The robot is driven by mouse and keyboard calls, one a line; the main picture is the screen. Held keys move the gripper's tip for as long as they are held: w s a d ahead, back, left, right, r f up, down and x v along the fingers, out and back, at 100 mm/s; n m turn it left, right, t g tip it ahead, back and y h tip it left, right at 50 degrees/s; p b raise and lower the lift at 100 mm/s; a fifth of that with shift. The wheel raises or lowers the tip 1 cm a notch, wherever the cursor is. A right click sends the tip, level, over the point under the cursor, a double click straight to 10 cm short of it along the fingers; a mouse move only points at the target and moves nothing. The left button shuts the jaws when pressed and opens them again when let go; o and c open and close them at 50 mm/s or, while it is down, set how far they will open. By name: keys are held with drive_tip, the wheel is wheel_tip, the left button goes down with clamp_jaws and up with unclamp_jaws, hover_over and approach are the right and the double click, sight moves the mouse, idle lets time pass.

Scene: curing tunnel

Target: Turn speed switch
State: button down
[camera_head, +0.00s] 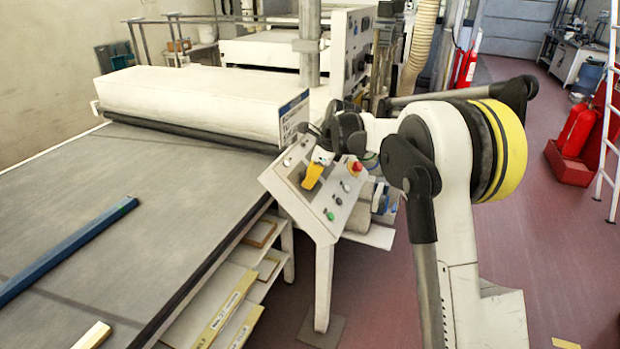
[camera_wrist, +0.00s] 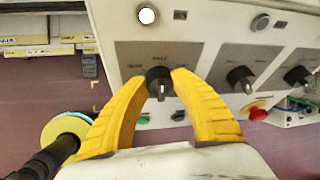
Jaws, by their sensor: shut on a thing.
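The control panel (camera_head: 316,204) stands on a white post beside the conveyor. In the wrist view, a black rotary knob (camera_wrist: 159,74) sits on a grey plate on this panel, with lettering too small to read. My gripper's yellow fingers (camera_wrist: 158,84) close around this knob, one fingertip on each side. In the head view, my gripper (camera_head: 313,174) reaches down onto the panel face and hides the knob. Two more black knobs, one in the middle (camera_wrist: 241,77) and one at the right (camera_wrist: 298,76), sit in a row to the right of the gripped one.
A red emergency button (camera_wrist: 257,114) on a yellow base lies right of my gripper. A white round lamp (camera_wrist: 147,16) is above the knob. The wide grey conveyor (camera_head: 150,190) lies left, with a blue bar (camera_head: 70,248) on it. Open floor lies right.

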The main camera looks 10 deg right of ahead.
drive_tip(key=n+t, duration=0.2)
drive_tip(key=n, duration=0.2)
drive_tip(key=shift+s+f+n, duration=0.1)
drive_tip(key=shift+s+n, duration=0.05)
drive_tip(key=shift+n, duration=0.25)
drive_tip(key=n+t, duration=0.1)
drive_tip(key=n, duration=0.1)
drive_tip(key=n+t+b, duration=0.1)
drive_tip(key=n, duration=0.2)
drive_tip(key=shift+y, duration=0.3)
drive_tip(key=shift+n, duration=0.3)
drive_tip(key=c, duration=1)
unclamp_jaws()
drive_tip(key=shift+s, duration=0.1)
drive_tip(key=v, duration=1.2)
drive_tip(key=shift+f, duration=0.1)
